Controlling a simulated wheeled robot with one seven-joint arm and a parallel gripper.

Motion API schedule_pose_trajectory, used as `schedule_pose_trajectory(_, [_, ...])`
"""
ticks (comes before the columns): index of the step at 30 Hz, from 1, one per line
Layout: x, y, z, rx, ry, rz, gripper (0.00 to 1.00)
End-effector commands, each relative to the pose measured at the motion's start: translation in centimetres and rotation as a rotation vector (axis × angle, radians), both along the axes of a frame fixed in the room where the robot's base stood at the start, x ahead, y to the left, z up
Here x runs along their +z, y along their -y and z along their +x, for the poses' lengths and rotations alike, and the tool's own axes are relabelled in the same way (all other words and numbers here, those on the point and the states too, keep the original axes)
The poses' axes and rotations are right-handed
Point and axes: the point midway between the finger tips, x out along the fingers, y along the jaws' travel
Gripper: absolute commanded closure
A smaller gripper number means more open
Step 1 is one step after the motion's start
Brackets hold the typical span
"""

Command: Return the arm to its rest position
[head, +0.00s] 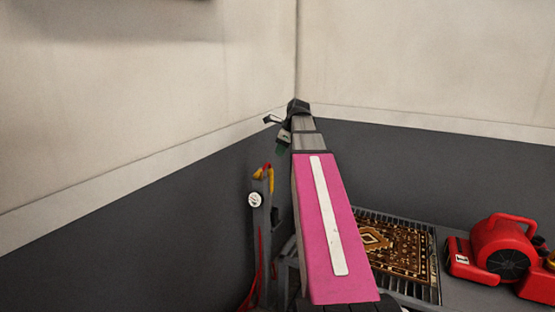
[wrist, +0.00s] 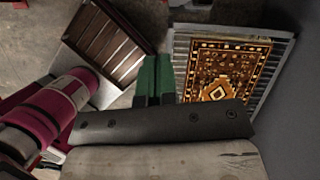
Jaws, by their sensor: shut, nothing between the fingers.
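My arm (head: 330,225), pink with a white stripe, reaches up and away toward the wall corner in the head view. My gripper (head: 281,149) is small and partly hidden behind the arm's far end there, in front of the left wall. In the wrist view, the two green fingers of my gripper (wrist: 153,82) lie together, shut with nothing between them. They point toward the floor area between a slatted wooden crate and a patterned rug, touching neither as far as I can tell.
The brown patterned rug (head: 402,250) lies on a slatted metal grate (head: 434,285), right of my arm. A red blower (head: 503,248) stands farther right. A post with a gauge (head: 255,200) stands close left of my arm. The wooden crate (wrist: 106,45) shows in the wrist view.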

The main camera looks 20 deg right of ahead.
Motion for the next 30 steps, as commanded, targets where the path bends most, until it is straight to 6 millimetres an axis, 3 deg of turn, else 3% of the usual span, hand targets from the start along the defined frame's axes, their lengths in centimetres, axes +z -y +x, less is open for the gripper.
schedule_pose_trajectory(15, [0.5,0.2,-0.1,0.000,-0.001,0.001,1.00])
schedule_pose_trajectory(20, [-0.2,-0.1,-0.2,0.023,0.004,-0.007,1.00])
schedule_pose_trajectory(23, [-2.3,-0.8,-0.4,0.096,0.014,-0.032,1.00])
schedule_pose_trajectory(30, [-10.9,-3.8,-1.7,0.448,0.072,-0.146,1.00])
